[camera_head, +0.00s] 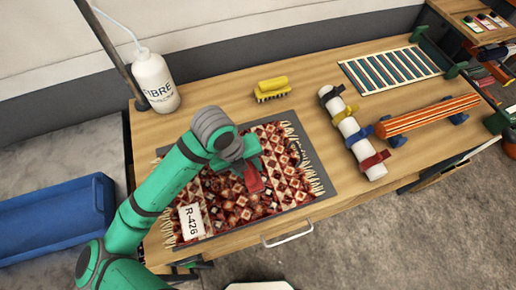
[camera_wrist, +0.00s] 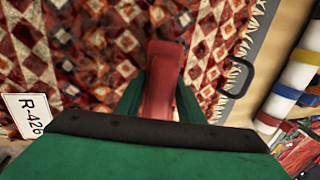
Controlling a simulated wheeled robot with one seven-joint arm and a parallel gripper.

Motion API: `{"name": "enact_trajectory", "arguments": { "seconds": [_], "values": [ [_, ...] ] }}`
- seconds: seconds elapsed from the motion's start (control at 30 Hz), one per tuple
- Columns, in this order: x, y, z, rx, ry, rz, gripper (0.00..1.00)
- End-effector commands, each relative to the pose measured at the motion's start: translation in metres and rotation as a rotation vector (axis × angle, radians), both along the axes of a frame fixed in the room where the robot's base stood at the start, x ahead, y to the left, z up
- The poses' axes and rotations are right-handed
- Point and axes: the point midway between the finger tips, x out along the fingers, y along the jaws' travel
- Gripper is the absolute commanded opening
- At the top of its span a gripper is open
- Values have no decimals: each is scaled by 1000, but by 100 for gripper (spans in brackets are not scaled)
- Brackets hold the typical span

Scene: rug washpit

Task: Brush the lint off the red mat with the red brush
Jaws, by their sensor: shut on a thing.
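The red mat (camera_head: 275,150), patterned with cream diamonds and fringed at both ends, lies flat on a grey pad on the wooden table. It also fills much of the wrist view (camera_wrist: 85,50). My gripper (camera_head: 250,172) is over the middle of the mat, shut on the red brush (camera_head: 254,182). In the wrist view the red brush (camera_wrist: 162,75) sits between the green fingers. Its bristles are hidden, and I cannot tell whether they touch the mat. White specks show on the mat, but I cannot tell lint from pattern.
A white R-426 tag (camera_head: 191,222) lies on the mat's left part. A yellow brush (camera_head: 271,88) stands behind the mat. A white bottle (camera_head: 155,82) is at back left. A strapped white roll (camera_head: 352,132) and an orange striped roll (camera_head: 428,117) lie to the right.

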Motion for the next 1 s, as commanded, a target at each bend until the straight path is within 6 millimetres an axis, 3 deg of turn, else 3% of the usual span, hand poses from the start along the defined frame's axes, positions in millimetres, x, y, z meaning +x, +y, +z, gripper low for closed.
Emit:
{"name": "enact_trajectory", "arguments": {
  "seconds": [0.2, 0.8, 1.0],
  "values": [
    [2, -22, -3, -2, 2, 4, 0],
    [2, -30, 69, 1, -2, -6, 0],
    [2, -30, 80, 1, 0, -8, 0]
  ]
}}
